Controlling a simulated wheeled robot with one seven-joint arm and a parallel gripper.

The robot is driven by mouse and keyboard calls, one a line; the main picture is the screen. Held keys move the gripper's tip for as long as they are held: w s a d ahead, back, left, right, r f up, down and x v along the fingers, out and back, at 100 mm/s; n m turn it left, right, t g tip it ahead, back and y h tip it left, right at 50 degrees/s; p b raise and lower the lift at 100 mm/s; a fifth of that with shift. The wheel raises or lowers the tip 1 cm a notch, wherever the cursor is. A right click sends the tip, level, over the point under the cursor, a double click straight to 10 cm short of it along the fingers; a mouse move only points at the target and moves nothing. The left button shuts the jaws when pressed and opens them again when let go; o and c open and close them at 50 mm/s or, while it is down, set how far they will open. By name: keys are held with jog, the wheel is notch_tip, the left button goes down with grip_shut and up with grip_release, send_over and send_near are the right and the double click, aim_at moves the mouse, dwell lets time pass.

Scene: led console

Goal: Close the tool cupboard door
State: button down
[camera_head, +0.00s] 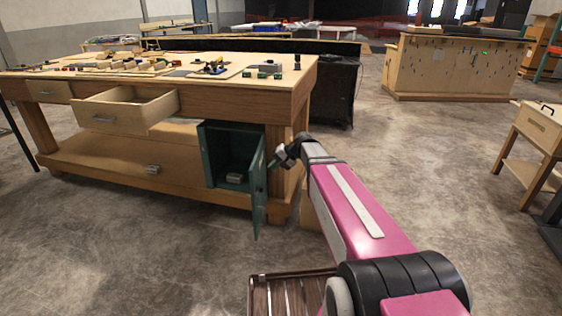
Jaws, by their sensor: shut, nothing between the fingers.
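The tool cupboard (205,160) is a green box under the right end of the wooden workbench. Its door (259,190) stands open, swung out toward me and seen nearly edge-on. A small grey object (235,178) lies inside on the cupboard floor. My gripper (275,164) is at the end of my pink arm, just right of the door's outer face, near its upper half. It is shut and empty. I cannot tell whether it touches the door.
The workbench (222,90) carries several small parts on its top, and one drawer (124,110) is pulled out. A slatted wooden item (290,292) is low in front. A small wooden stand (540,130) is at right. The floor before the cupboard is clear.

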aim_at(255, 172)
jog(key=a, duration=0.1)
jog(key=a+f, duration=0.1)
jog(key=a, duration=0.1)
jog(key=w+a, duration=0.1)
jog(key=shift+a+f, duration=0.35)
jog(key=shift+a, duration=0.55)
